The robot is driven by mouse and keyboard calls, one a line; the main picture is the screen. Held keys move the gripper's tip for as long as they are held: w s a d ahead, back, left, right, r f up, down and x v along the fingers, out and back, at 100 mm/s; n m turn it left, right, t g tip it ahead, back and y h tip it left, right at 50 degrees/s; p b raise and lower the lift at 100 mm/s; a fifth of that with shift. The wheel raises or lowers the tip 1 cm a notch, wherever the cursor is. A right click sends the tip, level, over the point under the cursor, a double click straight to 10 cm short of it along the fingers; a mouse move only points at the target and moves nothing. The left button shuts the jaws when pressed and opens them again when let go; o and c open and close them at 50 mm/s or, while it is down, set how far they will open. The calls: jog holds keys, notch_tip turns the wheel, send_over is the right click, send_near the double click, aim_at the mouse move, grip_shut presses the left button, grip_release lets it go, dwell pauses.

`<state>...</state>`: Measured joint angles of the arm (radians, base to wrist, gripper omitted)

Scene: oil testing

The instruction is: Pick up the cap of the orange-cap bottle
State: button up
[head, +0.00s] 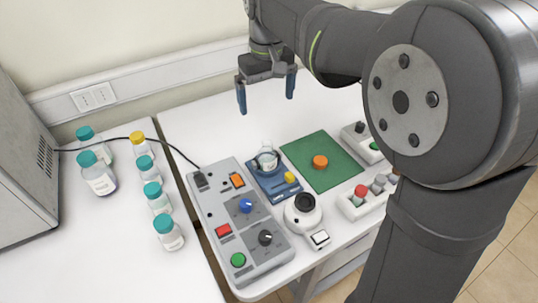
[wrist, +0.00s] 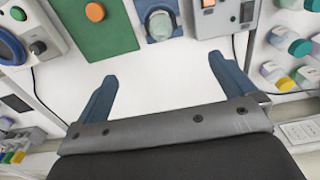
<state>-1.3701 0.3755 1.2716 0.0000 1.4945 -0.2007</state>
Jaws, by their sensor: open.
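A round orange cap (head: 320,162) lies on the green mat (head: 337,180). It also shows at the top left of the wrist view (wrist: 95,12). A clear glass vessel (head: 267,158) with no cap visible stands on a blue device (head: 268,187), left of the mat; the wrist view shows it from above (wrist: 160,24). A bottle with a yellow-orange cap (head: 137,138) stands among teal-capped bottles at the left. My gripper (head: 266,101) is open and empty, raised above the back of the table, apart from everything. Its two blue fingers show in the wrist view (wrist: 162,68).
A grey control box (head: 215,205) with knobs and a black cable lies left of the blue device. A white round instrument (head: 303,212) is in front. Teal-capped bottles (head: 160,198) line the left table. The table's back is clear.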

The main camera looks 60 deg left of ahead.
dwell(0.3)
jog(key=c, duration=0.8)
jog(key=shift+w, duration=0.1)
jog(key=shift+c, duration=0.2)
jog(key=m, duration=0.2)
send_over(320, 159)
notch_tip(320, 159, down, 4)
notch_tip(320, 159, down, 11)
jog(key=shift+d+f, duration=0.1)
jog(key=shift+f, duration=3.25)
